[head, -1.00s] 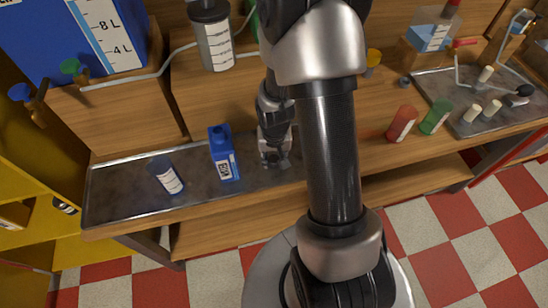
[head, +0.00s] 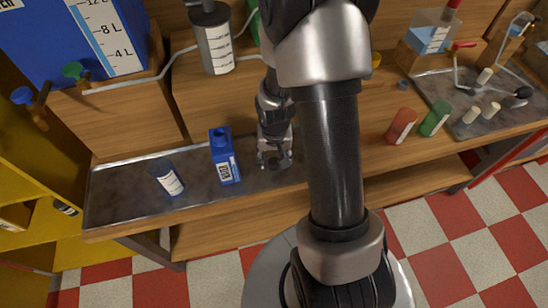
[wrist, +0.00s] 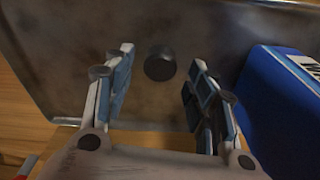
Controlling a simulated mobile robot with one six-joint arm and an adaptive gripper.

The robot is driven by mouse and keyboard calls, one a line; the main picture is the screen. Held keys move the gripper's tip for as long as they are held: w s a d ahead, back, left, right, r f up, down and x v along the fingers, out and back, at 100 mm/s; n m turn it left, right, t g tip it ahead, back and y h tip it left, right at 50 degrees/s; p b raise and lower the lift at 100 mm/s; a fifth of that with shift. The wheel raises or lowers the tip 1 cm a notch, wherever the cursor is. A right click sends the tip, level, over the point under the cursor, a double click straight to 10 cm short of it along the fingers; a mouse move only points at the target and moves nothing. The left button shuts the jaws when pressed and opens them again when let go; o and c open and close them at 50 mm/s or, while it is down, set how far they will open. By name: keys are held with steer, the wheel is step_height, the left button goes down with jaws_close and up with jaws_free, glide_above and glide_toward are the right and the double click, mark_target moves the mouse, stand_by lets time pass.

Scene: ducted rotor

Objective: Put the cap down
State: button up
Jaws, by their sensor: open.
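A small dark round cap (wrist: 160,67) lies on the metal tray (wrist: 60,25) in the wrist view, just beyond and between my fingertips. My gripper (wrist: 158,80) is open, its two fingers wide apart with nothing held between them. In the head view my gripper (head: 274,160) is low over the right part of the tray (head: 112,208), right of the blue bottle (head: 224,160). The cap cannot be made out in the head view. The blue bottle also shows at the right of the wrist view (wrist: 280,105).
A dark container with a white label (head: 167,178) stands on the tray's left part. A red bottle (head: 401,125) and a green one (head: 435,119) are to the right of my arm. A second tray (head: 500,115) holds several small pieces. The tray's front edge is bare.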

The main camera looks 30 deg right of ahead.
step_height(320, 180, up, 10)
steer(key=s+p, duration=0.1)
steer(key=p, duration=0.2)
step_height(320, 180, up, 14)
steer(key=n+t, duration=0.2)
steer(key=n, duration=0.1)
glide_above(274, 167)
steer(key=s+a, duration=0.4)
steer(key=a, duration=0.2)
steer(key=s+a+r+n+t, duration=0.1)
steer(key=s+a+r+n, duration=0.1)
steer(key=s+a+r, duration=0.3)
steer(key=s+r, duration=0.3)
steer(key=s, duration=0.2)
steer(key=shift+a+n+y, duration=0.3)
steer(key=shift+a+n, duration=0.05)
steer(key=shift+n, duration=0.05)
